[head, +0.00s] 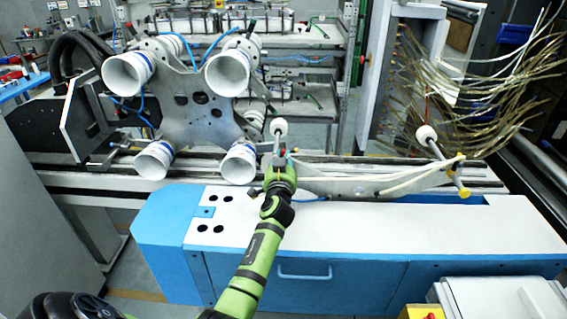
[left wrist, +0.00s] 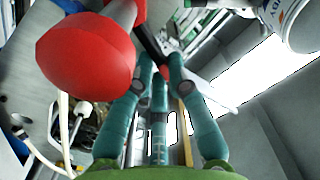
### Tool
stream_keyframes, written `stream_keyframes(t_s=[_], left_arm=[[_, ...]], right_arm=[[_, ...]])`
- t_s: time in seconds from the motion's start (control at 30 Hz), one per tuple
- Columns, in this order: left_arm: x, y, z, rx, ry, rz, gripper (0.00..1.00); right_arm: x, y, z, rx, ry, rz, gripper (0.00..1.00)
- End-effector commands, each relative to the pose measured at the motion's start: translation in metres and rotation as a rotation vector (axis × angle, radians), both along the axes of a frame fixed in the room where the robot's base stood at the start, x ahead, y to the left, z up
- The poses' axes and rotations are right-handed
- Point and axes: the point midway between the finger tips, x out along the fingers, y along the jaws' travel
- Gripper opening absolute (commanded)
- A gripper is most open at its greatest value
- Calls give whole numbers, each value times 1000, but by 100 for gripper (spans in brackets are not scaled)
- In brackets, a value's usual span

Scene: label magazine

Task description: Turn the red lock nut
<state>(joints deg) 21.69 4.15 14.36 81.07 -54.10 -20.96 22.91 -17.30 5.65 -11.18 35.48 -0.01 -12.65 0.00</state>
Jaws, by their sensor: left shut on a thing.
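My left gripper (head: 278,160) is at the front of the machine's rail, just below a white knob (head: 278,127) on a thin upright rod. In the left wrist view its teal fingers (left wrist: 160,68) are closed together around the end of a dark bar-like part (left wrist: 150,42). A large red rounded part (left wrist: 85,60), seemingly the red lock nut, is close to the camera, left of the fingers. I cannot tell whether the dark part belongs to it. In the head view the nut cannot be made out clearly near the gripper. My right gripper is not in view.
A metal plate (head: 190,112) with several white cups stands behind and left of the gripper. A second rod with a white knob (head: 427,133) stands to the right. The white and blue cabinet top (head: 370,222) in front is mostly clear. Many thin strands (head: 450,95) hang at the right.

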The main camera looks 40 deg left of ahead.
Motion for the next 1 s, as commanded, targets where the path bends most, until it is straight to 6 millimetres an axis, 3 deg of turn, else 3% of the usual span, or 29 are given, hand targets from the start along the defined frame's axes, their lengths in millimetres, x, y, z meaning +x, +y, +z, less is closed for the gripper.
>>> stream_keyframes(t_s=[0.4,1.0], left_arm=[[10,-17,-19,336,204,-7,0],[14,-24,-35,629,386,-6,0]], right_arm=[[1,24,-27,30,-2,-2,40],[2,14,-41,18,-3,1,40]])
